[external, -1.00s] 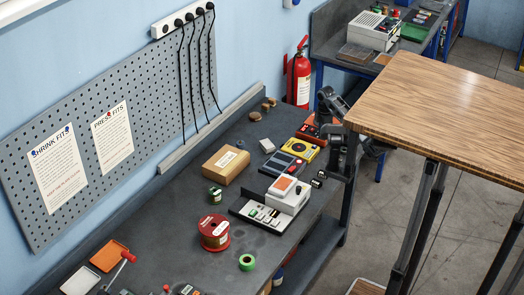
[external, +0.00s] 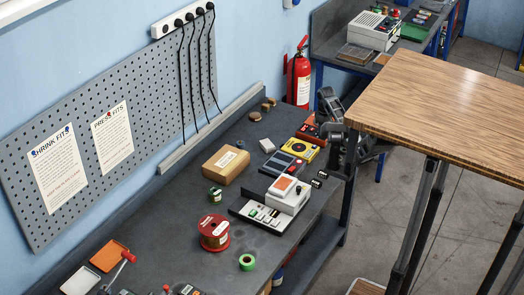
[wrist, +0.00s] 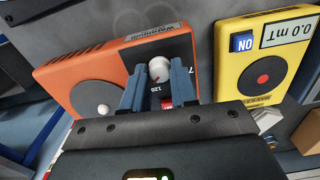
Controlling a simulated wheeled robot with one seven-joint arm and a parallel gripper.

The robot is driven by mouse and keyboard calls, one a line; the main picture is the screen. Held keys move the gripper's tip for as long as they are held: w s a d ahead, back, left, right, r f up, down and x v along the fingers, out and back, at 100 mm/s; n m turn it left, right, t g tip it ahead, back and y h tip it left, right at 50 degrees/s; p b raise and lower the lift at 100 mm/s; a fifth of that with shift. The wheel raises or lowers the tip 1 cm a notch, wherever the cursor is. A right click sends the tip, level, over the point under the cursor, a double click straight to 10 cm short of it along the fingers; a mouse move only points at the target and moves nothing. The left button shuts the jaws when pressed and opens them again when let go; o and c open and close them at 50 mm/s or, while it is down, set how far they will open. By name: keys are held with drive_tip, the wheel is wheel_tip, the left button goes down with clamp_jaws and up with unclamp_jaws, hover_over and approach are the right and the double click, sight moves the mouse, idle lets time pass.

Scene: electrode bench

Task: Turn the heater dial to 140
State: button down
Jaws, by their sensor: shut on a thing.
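The heater is an orange box with a dark control panel (wrist: 88,80) in the wrist view; it also shows at the back right of the bench in the external view (external: 306,131). Its white dial (wrist: 159,67) sits on the dark panel, with "120" printed just on the near side of it. My gripper (wrist: 158,76) is shut on the dial, one blue-grey finger on each side. The fingers hide other markings, and I cannot read the dial's setting surely. In the external view the arm's end is small and dark beside the heater.
A yellow meter (wrist: 262,62) reading 0.0 mT stands close to the right of the heater in the wrist view. A white-topped device (external: 288,193), a cardboard box (external: 225,165) and spools stand on the bench. A wooden table (external: 440,115) stands close on the right.

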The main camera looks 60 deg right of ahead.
drive_tip(key=m, duration=0.3)
drive_tip(key=shift+m, duration=0.3)
idle(0.3)
drive_tip(key=c, duration=0.9)
unclamp_jaws()
drive_tip(key=shift+r, duration=0.1)
drive_tip(key=shift+w+d+r, duration=0.1)
drive_tip(key=shift+d+r, duration=0.05)
drive_tip(key=shift+r, duration=4.75)
drive_tip(key=shift+a, duration=0.2)
